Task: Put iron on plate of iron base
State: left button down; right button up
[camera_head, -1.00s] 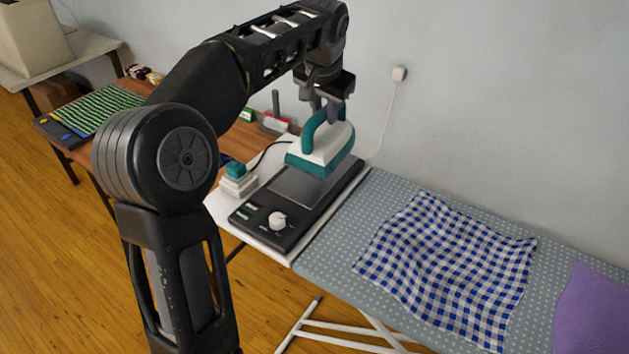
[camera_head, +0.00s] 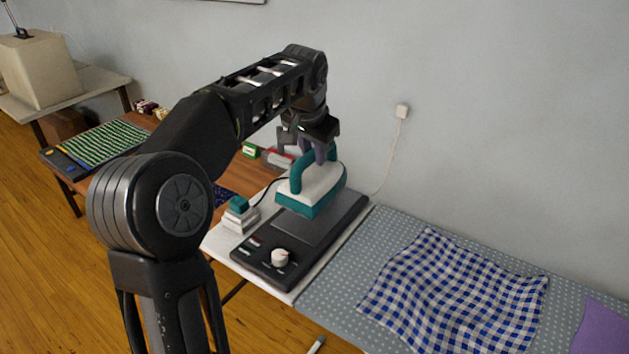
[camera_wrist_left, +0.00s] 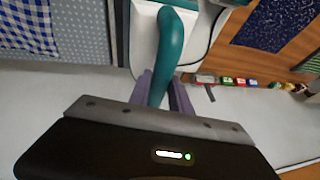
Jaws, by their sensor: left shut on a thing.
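The iron (camera_head: 312,196) has a white body, a teal handle and a teal lower part. My left gripper (camera_head: 318,155) is shut on its handle, and the handle also shows between the fingers in the left wrist view (camera_wrist_left: 172,45). The iron base is a dark unit with a white knob and a grey plate (camera_head: 299,229). The iron is over the far part of the plate; I cannot tell whether it touches it. The iron's underside is hidden. My right gripper is not in view.
A white and teal block (camera_head: 240,216) stands left of the base, with a dark cord behind it. A blue checked cloth (camera_head: 455,292) lies on the dotted ironing board (camera_head: 395,232). A wall socket (camera_head: 402,111) is behind. Small boxes (camera_head: 277,158) stand on the wooden table.

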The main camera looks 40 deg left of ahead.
aim_at(314, 175)
pick_arm(q)
jog(key=shift+f, duration=0.9)
jog(key=shift+f, duration=1.85)
jog(key=shift+f, duration=0.15)
jog(key=c, duration=1.2)
grip_release()
jog(key=shift+f, duration=0.1)
jog(key=v, duration=1.2)
jog(key=shift+s+d, duration=0.1)
